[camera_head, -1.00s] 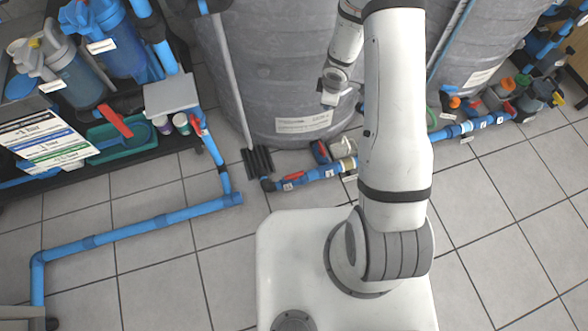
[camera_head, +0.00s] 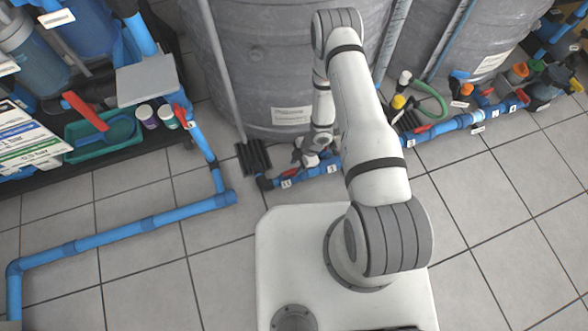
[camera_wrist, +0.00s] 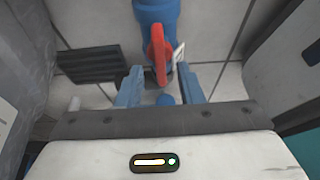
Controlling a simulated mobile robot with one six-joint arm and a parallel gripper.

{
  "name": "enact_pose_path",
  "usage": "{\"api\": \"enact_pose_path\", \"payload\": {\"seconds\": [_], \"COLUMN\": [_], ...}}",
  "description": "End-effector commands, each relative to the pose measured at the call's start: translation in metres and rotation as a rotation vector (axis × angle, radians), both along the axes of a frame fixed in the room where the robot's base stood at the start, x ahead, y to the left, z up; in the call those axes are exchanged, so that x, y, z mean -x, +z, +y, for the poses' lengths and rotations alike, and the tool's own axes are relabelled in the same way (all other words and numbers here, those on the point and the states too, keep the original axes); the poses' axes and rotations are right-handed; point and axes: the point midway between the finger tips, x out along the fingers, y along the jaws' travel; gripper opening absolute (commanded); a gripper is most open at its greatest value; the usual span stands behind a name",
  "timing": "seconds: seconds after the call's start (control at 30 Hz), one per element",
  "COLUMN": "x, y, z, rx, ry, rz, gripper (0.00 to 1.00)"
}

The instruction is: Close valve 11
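A red valve handle (camera_wrist: 158,50) stands on a blue pipe fitting (camera_wrist: 158,12) in the wrist view, with a white tag beside it whose number I cannot read. My gripper (camera_wrist: 160,88) is open, its two blue fingers apart on either side of the handle's lower end. I cannot tell whether either finger touches the handle. In the head view my gripper (camera_head: 304,160) is low over the blue floor pipe (camera_head: 268,183) in front of the grey tank, and hides part of it. A white tag (camera_head: 286,184) on that pipe is too small to read surely.
Large grey tanks (camera_head: 285,70) stand close behind the pipe. A black ribbed block (camera_head: 253,157) lies left of the gripper. A green hose (camera_head: 432,95) and more valves (camera_head: 520,85) are to the right. The tiled floor (camera_head: 130,275) at front left has free room.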

Motion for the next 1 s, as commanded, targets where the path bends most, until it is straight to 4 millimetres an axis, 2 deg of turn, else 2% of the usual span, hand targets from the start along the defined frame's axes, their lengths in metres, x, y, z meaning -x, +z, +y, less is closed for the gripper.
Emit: {"api": "enact_pose_path", "payload": {"seconds": [0.03,0.2,0.53,0.93,1.0], "x": [0.002,0.003,0.003,0.004,0.004], "y": [-0.011,-0.024,-0.026,-0.026,-0.026], "z": [0.003,0.01,0.012,0.012,0.012], "rx": [0.001,0.001,0.001,0.001,0.001], "ry": [0.002,0.002,0.002,0.003,0.003], "rz": [0.002,0.0,0.0,0.0,0.0], "gripper": [0.34,0.34,0.34,0.01,0.0]}}
